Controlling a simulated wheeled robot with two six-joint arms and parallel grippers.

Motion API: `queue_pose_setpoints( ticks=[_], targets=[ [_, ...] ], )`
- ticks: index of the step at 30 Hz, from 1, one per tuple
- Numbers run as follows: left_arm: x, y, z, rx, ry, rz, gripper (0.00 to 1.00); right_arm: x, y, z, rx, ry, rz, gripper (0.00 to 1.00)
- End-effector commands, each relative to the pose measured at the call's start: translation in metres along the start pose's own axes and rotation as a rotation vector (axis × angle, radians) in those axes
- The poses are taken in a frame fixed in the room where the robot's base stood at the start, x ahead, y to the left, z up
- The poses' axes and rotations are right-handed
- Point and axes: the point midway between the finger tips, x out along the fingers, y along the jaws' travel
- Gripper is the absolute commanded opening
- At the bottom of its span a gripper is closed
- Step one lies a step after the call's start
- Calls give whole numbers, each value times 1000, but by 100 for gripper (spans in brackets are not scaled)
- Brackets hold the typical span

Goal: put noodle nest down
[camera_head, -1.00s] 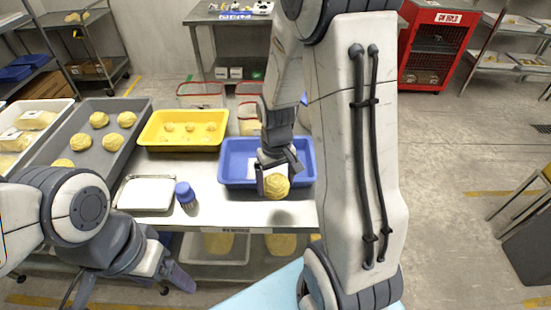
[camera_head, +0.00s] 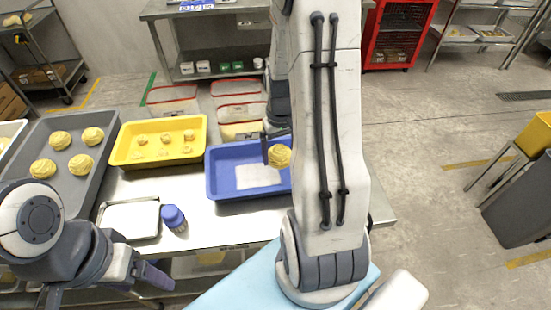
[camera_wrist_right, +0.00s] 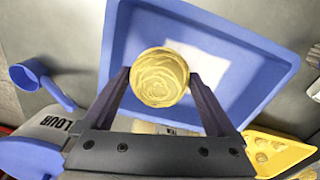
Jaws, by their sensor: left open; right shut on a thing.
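A noodle nest (camera_head: 280,156), a round yellow coil, is held by my right gripper (camera_head: 272,150) above the right part of a blue tray (camera_head: 225,188). In the right wrist view the nest (camera_wrist_right: 160,77) sits between the two fingers of my right gripper (camera_wrist_right: 162,85). The blue tray (camera_wrist_right: 117,50) lies below it, with a white sheet (camera_wrist_right: 200,62) on its floor, partly hidden by the nest. My right arm hides the tray's right end in the head view. My left gripper (camera_head: 155,285) is open and empty at the lower left, in front of the table.
A yellow tray (camera_head: 120,155) with several small nests stands left of the blue one. A grey tray (camera_head: 40,128) holds several large nests. A blue scoop (camera_wrist_right: 40,82) lies beside the blue tray.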

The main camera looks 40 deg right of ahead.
Motion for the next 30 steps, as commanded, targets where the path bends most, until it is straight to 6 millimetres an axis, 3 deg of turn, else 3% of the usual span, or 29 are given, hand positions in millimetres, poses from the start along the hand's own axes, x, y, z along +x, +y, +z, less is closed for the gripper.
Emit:
queue_pose_setpoints(
  ticks=[4, 15, 30],
  targets=[
    [-3, 0, 0, 0, 0, 0, 78, 8, -2, -14, -3, -1, 0, 30],
    [-8, 0, 0, 0, 0, 0, 78, 48, -3, -16, -4, -2, 0, 30],
    [-2, 0, 0, 0, 0, 0, 78, 57, -4, -17, -5, 1, 0, 30]
  ],
)
